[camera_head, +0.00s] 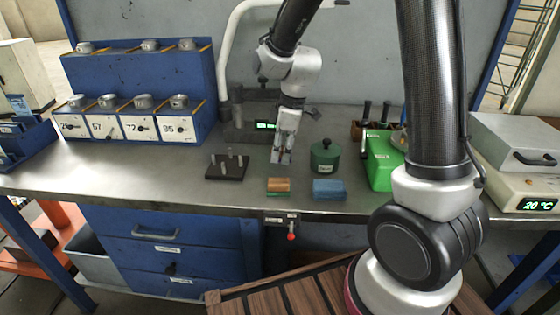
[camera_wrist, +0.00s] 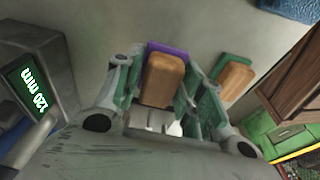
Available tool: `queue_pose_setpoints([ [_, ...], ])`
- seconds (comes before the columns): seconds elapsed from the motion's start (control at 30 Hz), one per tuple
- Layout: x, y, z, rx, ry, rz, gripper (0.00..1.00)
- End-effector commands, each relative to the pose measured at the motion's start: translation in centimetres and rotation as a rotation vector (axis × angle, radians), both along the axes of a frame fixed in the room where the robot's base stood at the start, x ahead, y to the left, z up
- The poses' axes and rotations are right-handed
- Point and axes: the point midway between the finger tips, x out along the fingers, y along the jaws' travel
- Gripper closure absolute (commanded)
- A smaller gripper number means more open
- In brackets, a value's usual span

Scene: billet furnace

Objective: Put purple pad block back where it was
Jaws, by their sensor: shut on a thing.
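My gripper (camera_head: 281,158) points down over the bench, behind the green pad block. In the wrist view my gripper (camera_wrist: 160,85) has its fingers on both sides of the purple pad block (camera_wrist: 163,80), which has a wooden body and a purple pad edge (camera_wrist: 168,48). It is shut on that block. I cannot tell whether the block touches the bench. In the head view the fingers mostly hide it. A similar wooden block with a green pad (camera_head: 278,187) lies near the bench's front edge; it also shows beside the fingers in the wrist view (camera_wrist: 234,78).
A blue block (camera_head: 328,189) lies right of the green pad block. A dark peg plate (camera_head: 227,167) stands left, a green canister (camera_head: 325,157) right, and a green box (camera_head: 384,160) farther right. A device with a lit display (camera_head: 265,126) stands behind. The bench's left front is clear.

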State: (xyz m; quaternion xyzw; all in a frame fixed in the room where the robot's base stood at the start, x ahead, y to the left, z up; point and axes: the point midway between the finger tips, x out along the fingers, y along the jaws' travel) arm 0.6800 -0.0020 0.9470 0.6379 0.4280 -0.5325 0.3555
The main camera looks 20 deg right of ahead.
Motion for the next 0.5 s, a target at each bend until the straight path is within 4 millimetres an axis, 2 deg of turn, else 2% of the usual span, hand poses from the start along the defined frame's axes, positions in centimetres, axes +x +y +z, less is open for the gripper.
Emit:
queue_pose_setpoints([
  [0.23, -0.1, 0.0, -3.3, -0.001, 0.003, -0.001, 0.87],
  [0.5, 0.0, 0.0, -3.5, -0.001, 0.001, 0.0, 0.87],
])
